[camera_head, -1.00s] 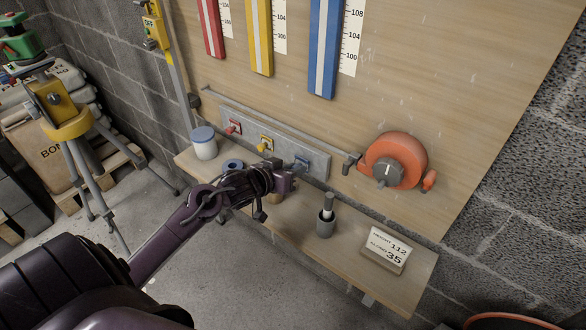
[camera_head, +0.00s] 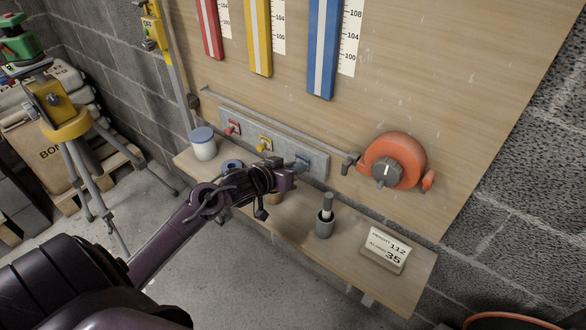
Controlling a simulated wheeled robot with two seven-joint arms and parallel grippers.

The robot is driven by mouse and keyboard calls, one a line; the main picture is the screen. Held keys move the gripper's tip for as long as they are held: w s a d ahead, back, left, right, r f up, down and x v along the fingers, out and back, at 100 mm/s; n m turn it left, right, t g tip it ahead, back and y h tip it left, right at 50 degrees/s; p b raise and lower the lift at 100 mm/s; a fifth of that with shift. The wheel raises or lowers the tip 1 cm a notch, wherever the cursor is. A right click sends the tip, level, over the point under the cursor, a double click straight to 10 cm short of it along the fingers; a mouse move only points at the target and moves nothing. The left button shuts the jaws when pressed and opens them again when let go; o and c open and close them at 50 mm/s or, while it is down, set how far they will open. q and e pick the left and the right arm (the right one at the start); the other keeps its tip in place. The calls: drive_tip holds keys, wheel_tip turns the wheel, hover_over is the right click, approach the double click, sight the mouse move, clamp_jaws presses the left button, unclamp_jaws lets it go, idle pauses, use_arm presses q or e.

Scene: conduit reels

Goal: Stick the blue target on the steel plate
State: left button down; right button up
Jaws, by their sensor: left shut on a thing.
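The steel plate (camera_head: 233,115) is a long grey strip low on the wooden board. A red target (camera_head: 232,127) and a yellow target (camera_head: 264,144) sit on it. The blue target (camera_head: 302,162) shows in front of the plate's right end; I cannot tell whether it touches the plate. My left gripper (camera_head: 292,173) is at the blue target and shut on it, with the fingertips partly hidden. My right gripper is not in view.
A wooden shelf (camera_head: 345,250) below the board holds a white tub with blue lid (camera_head: 203,143), a grey cup (camera_head: 325,222) with a marker and a card (camera_head: 384,249) reading 112 and 35. An orange reel (camera_head: 397,158) is right of the plate. Coloured strips hang above.

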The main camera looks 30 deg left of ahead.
use_arm(q)
drive_tip(key=shift+w, duration=0.15)
drive_tip(key=c, duration=0.7)
unclamp_jaws()
drive_tip(key=shift+c, duration=0.2)
drive_tip(key=s+p, duration=0.7)
drive_tip(key=s, duration=0.2)
drive_tip(key=shift+a, duration=0.3)
idle(0.4)
idle(0.4)
